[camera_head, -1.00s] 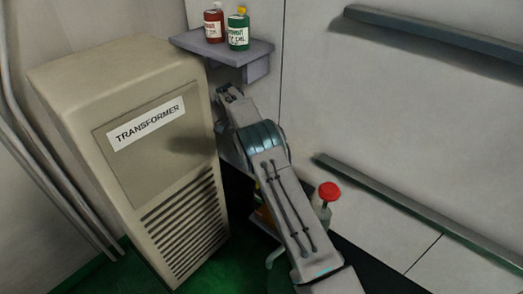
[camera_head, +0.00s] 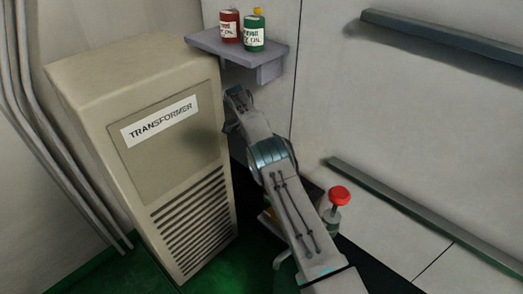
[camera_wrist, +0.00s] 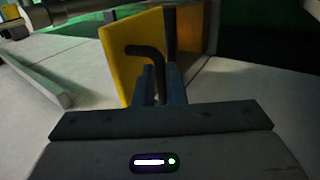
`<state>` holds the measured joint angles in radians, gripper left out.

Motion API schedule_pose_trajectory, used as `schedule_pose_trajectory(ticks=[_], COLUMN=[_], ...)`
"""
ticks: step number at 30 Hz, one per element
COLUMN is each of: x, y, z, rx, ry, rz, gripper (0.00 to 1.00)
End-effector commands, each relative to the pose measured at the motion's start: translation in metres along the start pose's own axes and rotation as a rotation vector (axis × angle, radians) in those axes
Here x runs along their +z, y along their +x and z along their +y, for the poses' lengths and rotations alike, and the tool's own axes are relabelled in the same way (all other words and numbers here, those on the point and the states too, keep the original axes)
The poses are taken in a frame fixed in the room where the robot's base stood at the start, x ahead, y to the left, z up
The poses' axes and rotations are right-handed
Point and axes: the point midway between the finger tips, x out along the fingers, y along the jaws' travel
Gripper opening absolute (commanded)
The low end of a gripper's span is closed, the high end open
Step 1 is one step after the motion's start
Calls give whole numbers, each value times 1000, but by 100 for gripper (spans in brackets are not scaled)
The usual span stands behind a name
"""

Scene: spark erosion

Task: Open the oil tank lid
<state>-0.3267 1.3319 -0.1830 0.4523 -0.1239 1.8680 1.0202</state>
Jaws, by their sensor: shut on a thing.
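The wrist view shows a yellow panel (camera_wrist: 120,55), which looks like the oil tank lid, standing steeply tilted in front of my gripper (camera_wrist: 159,82). A dark bent handle (camera_wrist: 146,50) is in front of the panel and runs down between my two fingers. My gripper is shut on this handle. In the head view my arm reaches up beside the transformer and hides my gripper.
The beige transformer cabinet (camera_head: 150,150) stands close to the left of my arm. A shelf (camera_head: 240,47) with a red and a green bottle is above. A red knob (camera_head: 340,196) is close to the right of my arm. Rails (camera_head: 420,215) run along the right wall.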

Motion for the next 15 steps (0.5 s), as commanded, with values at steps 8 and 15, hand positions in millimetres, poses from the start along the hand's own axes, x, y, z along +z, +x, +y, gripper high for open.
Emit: schedule_pose_trajectory(ticks=[8,15], x=[1,2], y=[8,4], z=[-2,-1], rx=[12,8], ry=[-3,-4], rz=[-8,-3], gripper=[33,33])
